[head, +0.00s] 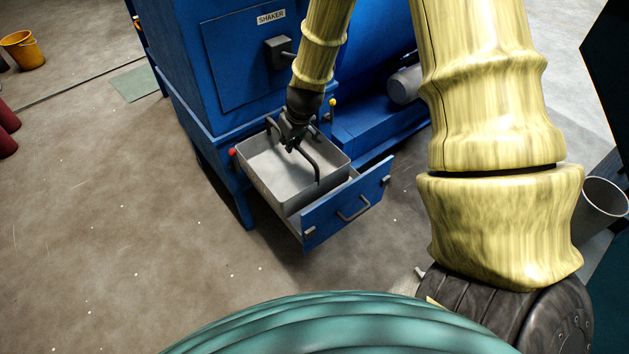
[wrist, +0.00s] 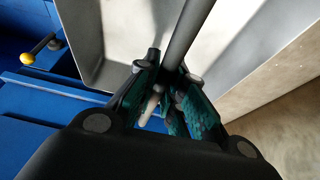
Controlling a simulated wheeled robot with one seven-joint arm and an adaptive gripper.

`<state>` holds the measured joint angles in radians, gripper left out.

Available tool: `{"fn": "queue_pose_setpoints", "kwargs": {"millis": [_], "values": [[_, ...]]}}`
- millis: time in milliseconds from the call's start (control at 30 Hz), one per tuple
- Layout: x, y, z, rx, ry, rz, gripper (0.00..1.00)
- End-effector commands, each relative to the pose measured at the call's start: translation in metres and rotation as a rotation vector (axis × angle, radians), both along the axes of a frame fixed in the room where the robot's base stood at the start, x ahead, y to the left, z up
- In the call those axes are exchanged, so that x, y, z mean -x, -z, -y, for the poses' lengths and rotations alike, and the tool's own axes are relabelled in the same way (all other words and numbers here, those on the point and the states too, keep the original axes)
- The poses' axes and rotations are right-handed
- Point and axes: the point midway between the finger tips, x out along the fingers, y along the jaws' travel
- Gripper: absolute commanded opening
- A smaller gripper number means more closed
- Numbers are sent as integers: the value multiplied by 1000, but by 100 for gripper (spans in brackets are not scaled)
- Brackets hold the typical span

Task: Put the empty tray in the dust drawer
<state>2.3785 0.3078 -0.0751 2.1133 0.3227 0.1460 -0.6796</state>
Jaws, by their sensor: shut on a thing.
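The grey, empty tray (head: 262,190) is over the open blue dust drawer (head: 345,210) at the machine's foot. I cannot tell whether it rests in the drawer or hangs just above it. A strip of the drawer's pale inside shows between the tray and the drawer front. My gripper (head: 292,143) is above the tray, shut on its dark bar handle (head: 312,163). In the wrist view, the handle (wrist: 184,35) runs between the fingers (wrist: 168,95), with the tray (wrist: 85,40) behind. The tray's underside is hidden.
The blue shaker machine (head: 235,60) stands right behind the drawer. A yellow-tipped lever (head: 332,108) and a red knob (head: 232,151) are near the tray. A grey bin (head: 603,198) stands at the right.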

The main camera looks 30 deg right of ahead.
Motion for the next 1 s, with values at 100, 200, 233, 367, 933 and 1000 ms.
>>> {"fn": "queue_pose_setpoints", "kwargs": {"millis": [100, 200, 233, 367, 933, 1000], "values": [[-3, 18, 11, -2, -2, 4, 0], [-5, 28, 18, -5, -5, 3, 0], [-5, 31, 20, -5, -6, 3, 0], [-6, 43, 29, -8, -11, 3, 0], [-12, 88, 67, -14, -27, 3, 0], [-13, 91, 71, -15, -28, 4, 0]]}}
